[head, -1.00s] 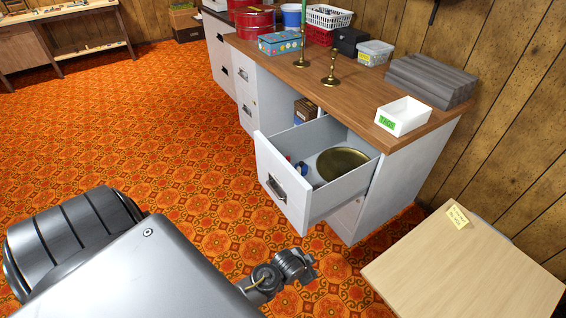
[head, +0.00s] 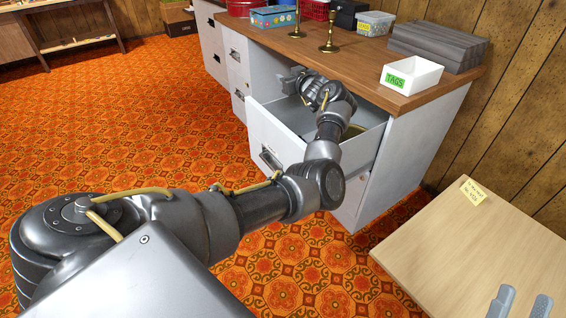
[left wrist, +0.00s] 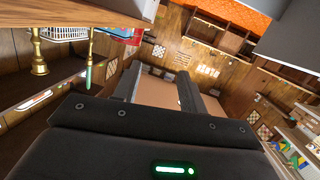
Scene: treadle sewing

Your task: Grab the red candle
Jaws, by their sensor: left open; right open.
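I cannot make out a red candle in any current view. The open grey drawer (head: 275,150) is partly covered by my left arm, which hides most of its inside. My left gripper (head: 290,80) is open above the drawer's far left part, close to the desk front. In the left wrist view, nothing is between its open fingers (left wrist: 163,82). My right gripper (head: 521,303) is open and empty over the pale wooden table (head: 470,245) at the lower right.
A white TAGS box (head: 412,76) and grey stack (head: 438,45) sit at the desk's right. The patterned floor at left is clear.

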